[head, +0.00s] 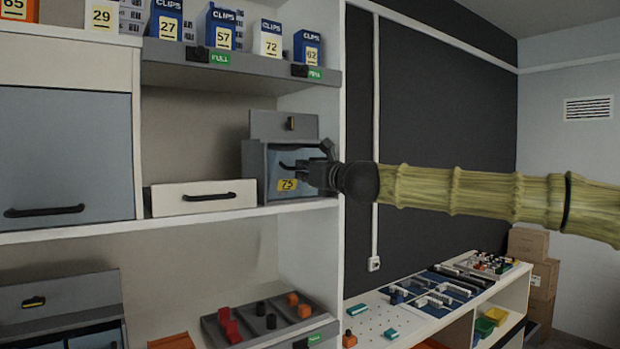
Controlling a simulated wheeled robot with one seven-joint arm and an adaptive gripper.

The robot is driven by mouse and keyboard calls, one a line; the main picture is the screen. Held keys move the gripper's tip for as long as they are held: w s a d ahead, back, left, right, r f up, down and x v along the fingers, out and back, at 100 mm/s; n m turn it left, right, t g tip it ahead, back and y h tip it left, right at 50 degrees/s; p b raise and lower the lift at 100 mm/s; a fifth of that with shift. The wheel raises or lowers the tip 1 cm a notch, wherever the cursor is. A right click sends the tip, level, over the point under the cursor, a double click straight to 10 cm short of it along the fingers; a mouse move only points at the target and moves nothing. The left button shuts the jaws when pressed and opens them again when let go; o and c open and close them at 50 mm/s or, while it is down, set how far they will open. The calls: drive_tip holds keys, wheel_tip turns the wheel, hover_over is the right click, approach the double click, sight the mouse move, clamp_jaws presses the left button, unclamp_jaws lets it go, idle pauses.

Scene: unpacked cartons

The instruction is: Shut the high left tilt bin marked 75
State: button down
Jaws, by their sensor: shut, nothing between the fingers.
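The tilt bin marked 75 (287,185) stands on the upper shelf, left of the dark wall panel. It has a grey housing and a blue-grey front with a yellow label. I cannot tell how far the front is tilted out. My gripper (312,168) is shut and empty in front of the bin's right side, reaching in from the right. It hides part of the front, and contact between them is unclear.
A white drawer box (170,201) stands left of the bin, beside a blue-grey cabinet door (60,150). Clips boxes (220,28) line the shelf above. Below is a grey tray (262,335) with coloured blocks. Open space lies before the dark wall (445,110).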

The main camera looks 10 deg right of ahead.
sight(294, 158)
drive_tip(key=shift+w+a+r+b, duration=0.2)
drive_tip(key=shift+w+a+r, duration=0.15)
drive_tip(key=shift+w+r, duration=0.35)
drive_tip(key=shift+w+a+r+b, duration=0.15)
drive_tip(key=shift+w+a+r, duration=0.2)
drive_tip(key=shift+w+r, duration=0.35)
drive_tip(key=shift+r, duration=0.1)
